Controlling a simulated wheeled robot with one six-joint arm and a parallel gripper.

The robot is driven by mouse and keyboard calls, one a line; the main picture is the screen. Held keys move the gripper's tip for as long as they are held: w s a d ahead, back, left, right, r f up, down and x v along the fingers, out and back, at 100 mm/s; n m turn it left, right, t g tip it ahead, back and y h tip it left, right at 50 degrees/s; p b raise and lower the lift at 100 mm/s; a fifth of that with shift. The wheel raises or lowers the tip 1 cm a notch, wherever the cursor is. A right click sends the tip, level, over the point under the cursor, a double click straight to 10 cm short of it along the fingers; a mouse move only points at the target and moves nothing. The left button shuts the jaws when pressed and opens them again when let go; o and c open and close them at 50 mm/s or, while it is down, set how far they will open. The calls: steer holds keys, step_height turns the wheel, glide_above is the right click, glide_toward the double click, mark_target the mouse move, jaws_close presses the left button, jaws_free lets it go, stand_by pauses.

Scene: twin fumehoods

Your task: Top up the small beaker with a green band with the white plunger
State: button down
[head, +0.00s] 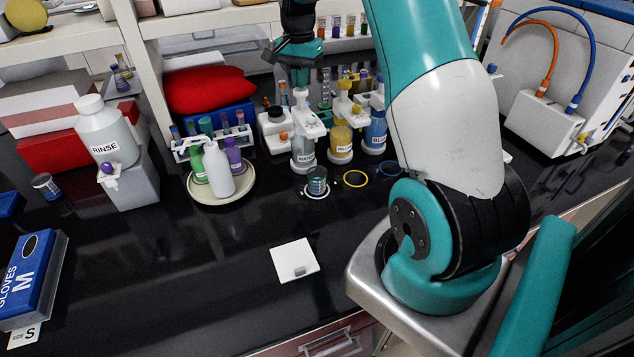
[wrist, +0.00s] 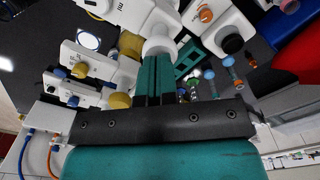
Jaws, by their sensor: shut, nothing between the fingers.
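The small beaker with a green band (head: 317,182) stands upright on a white ring on the black bench; in the wrist view a small round vessel (wrist: 89,41), probably this beaker, shows at upper left. Just behind it stands the clear dispenser bottle (head: 304,153) with a white head and white plunger (head: 300,97). My gripper (head: 299,82) is shut and empty, pointing down just above that plunger. In the wrist view my gripper (wrist: 157,60) has its closed teal fingertips at the white plunger top (wrist: 159,42); whether they touch cannot be told.
Yellow (head: 341,138) and blue (head: 375,132) dispensers stand close on the right, with an empty yellow ring (head: 355,179) and blue ring (head: 390,168) in front. A round tray (head: 209,199) with squeeze bottles is left. A white pad (head: 294,261) lies in front on otherwise clear bench.

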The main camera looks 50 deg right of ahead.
steer(key=shift+f, duration=0.7)
steer(key=shift+f+b, duration=0.55)
steer(key=shift+f, duration=0.1)
steer(key=shift+r+p, duration=1.25)
steer(key=shift+r, duration=0.3)
steer(key=shift+a, duration=0.1)
